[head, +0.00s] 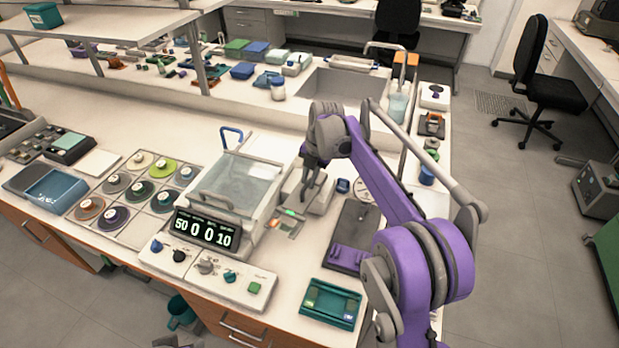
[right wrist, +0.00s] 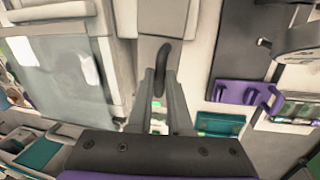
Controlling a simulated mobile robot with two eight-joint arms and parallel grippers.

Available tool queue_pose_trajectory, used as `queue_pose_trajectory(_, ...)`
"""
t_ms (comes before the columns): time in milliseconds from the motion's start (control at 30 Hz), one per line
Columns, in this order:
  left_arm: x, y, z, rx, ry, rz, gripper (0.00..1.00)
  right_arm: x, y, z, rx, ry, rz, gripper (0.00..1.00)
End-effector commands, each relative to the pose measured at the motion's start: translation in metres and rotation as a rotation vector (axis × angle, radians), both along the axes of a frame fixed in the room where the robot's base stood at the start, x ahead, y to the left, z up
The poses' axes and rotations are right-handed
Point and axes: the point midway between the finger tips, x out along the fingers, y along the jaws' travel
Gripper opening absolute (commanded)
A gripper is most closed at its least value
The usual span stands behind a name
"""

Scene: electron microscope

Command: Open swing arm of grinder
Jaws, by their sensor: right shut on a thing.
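The grinder (head: 215,255) is a light grey machine with a display reading 50 0 0 10, front knobs and a clear lid (head: 240,180). Its grey swing arm (head: 323,197) seems to be the block beside the lid, under my right gripper (head: 307,192). In the right wrist view, a dark curved handle (right wrist: 163,55) on the light grey block (right wrist: 163,18) runs down between the fingers of my right gripper (right wrist: 162,98). They are shut on this handle. The fingers partly hide the handle in the head view.
A dark plate with a purple part (head: 350,257) and a green tray (head: 331,304) lie right of the grinder. A tray of round discs (head: 135,190) lies to its left. A sink (head: 340,95) is behind. My right arm covers part of the bench's right side.

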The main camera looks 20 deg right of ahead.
Motion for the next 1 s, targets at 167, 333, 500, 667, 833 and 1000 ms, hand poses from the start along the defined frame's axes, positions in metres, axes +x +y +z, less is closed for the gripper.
queue_pose_trajectory(167, 0.0, 0.0, 0.0, 0.0, 0.0, 0.0, 0.5, 0.0, -0.001, 0.0, -0.002, -0.002, -0.001, 0.0)
queue_pose_trajectory(333, 0.0, 0.0, 0.0, 0.0, 0.0, 0.0, 0.5, 0.0, -0.001, 0.0, -0.001, -0.001, 0.0, 0.41)
queue_pose_trajectory(500, 0.0, 0.0, 0.0, 0.0, 0.0, 0.0, 0.5, 0.0, 0.0, 0.0, -0.001, -0.001, 0.0, 0.47)
queue_pose_trajectory(667, 0.0, 0.0, 0.0, 0.0, 0.0, 0.0, 0.5, 0.0, 0.0, 0.001, -0.001, -0.001, 0.0, 0.47)
queue_pose_trajectory(833, 0.0, 0.0, 0.002, 0.0, -0.001, 0.0, 0.5, -0.002, -0.003, 0.017, -0.001, -0.001, 0.0, 0.47)
queue_pose_trajectory(1000, 0.001, 0.0, 0.005, 0.0, -0.003, 0.0, 0.5, -0.006, -0.008, 0.051, -0.001, -0.001, -0.001, 0.47)
